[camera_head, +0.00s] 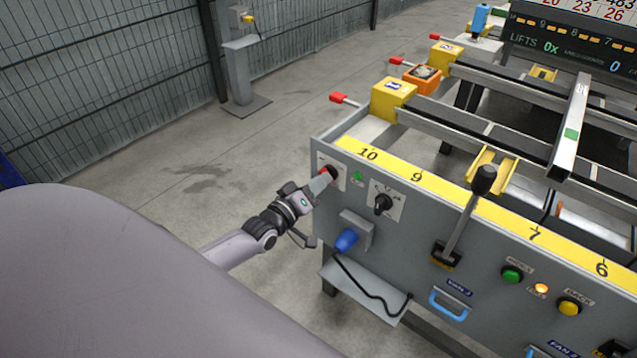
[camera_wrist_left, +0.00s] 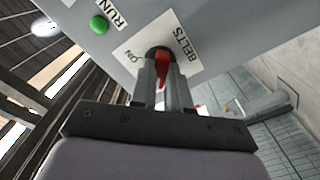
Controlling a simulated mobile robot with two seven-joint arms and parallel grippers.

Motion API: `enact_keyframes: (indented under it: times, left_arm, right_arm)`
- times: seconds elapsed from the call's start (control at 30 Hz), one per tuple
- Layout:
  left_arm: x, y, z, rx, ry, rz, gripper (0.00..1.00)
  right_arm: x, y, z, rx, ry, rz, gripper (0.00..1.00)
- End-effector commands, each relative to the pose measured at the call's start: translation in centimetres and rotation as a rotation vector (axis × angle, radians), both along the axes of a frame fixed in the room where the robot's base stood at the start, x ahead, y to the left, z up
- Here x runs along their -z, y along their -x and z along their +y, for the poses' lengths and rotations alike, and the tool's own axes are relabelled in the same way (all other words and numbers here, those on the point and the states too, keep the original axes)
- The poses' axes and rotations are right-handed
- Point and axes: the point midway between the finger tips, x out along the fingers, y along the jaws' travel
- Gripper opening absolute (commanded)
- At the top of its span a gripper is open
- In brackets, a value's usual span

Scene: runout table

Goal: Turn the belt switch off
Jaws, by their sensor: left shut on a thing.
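The belt switch (camera_head: 333,171) is a rotary switch with a red handle on a black round base, at the left end of the grey control panel. In the left wrist view the red handle (camera_wrist_left: 163,66) sits between my fingers, on a white plate (camera_wrist_left: 187,47) marked BELTS and ON. My left gripper (camera_head: 321,182) is shut on the red handle; it also shows in the left wrist view (camera_wrist_left: 164,82). The fingers hide part of the handle, so its exact setting is hard to tell. My right gripper is not in view.
A green RUN lamp (camera_wrist_left: 98,25) sits beside the switch. A black selector knob (camera_head: 383,203), a blue plug (camera_head: 346,240) and a tall black-knobbed lever (camera_head: 470,213) are further along the panel. Free floor lies left of the table.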

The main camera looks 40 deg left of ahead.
Motion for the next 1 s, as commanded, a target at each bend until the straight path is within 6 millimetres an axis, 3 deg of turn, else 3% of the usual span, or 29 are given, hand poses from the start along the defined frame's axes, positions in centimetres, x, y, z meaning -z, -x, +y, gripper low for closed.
enact_keyframes:
  times: [0.43,0.47,0.5,0.53,0.83,1.0]
  left_arm:
    - [0.1,0.0,0.0,0.0,0.013,0.002,0.0]
    - [0.1,0.0,0.0,0.0,0.013,0.002,0.26]
    - [0.1,0.0,0.0,0.001,0.013,0.003,0.39]
    - [0.1,0.0,0.0,0.0,0.012,0.002,0.41]
    - [0.0,0.1,0.0,0.0,0.01,0.002,0.41]
    - [0.0,1.4,0.1,0.0,0.01,0.004,0.41]
  right_arm:
    - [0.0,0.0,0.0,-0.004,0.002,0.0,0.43]
    - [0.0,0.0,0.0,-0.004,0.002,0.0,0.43]
    - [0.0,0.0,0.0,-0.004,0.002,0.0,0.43]
    - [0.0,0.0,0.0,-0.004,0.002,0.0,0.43]
    - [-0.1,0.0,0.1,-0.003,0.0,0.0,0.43]
    - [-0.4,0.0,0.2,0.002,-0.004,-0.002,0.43]
